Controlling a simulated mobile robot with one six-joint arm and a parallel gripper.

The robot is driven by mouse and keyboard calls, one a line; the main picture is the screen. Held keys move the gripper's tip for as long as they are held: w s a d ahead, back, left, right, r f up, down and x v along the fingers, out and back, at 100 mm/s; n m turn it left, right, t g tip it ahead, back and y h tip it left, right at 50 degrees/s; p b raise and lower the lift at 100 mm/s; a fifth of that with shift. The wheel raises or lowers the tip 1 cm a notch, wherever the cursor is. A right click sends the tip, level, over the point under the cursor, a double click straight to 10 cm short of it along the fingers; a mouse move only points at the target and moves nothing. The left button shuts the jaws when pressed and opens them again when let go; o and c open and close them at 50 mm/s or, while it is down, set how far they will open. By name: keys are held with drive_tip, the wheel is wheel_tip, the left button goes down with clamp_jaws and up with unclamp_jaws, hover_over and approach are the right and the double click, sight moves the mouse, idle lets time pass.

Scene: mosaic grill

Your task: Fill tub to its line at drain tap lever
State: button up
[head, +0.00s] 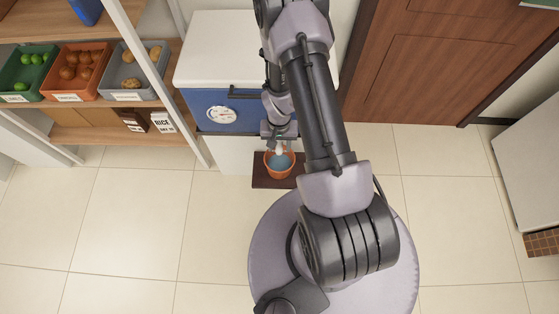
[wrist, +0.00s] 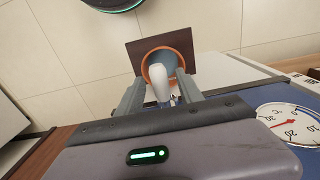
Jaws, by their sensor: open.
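The orange tub (head: 267,168) stands on a dark brown board on the floor, below the front of a white and blue unit. Its inside looks blue-grey, like liquid; no fill line can be made out. The tub (wrist: 183,42) also shows beyond my fingers in the wrist view. A white, rounded lever (wrist: 158,80) lies between my two fingers, partly covering the tub. My gripper (wrist: 161,88) is open around the lever, with gaps beside it. In the head view my gripper (head: 280,138) is just above the tub; the tap spout cannot be made out.
The blue unit (head: 260,112) carries a round dial (head: 222,114) and a dark handle (head: 245,93). The board (head: 261,180) lies under the tub. Shelves with produce bins (head: 76,75) stand at left, a wooden door (head: 430,60) at right. The tiled floor at left is clear.

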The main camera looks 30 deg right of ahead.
drive_tip(key=shift+r, duration=0.1)
drive_tip(key=shift+c, duration=0.2)
clamp_jaws()
drive_tip(key=shift+r, duration=0.2)
drive_tip(key=shift+r+p, duration=0.7)
drive_tip(key=shift+r, duration=0.05)
drive_tip(key=shift+s+f, duration=0.1)
idle(6.2)
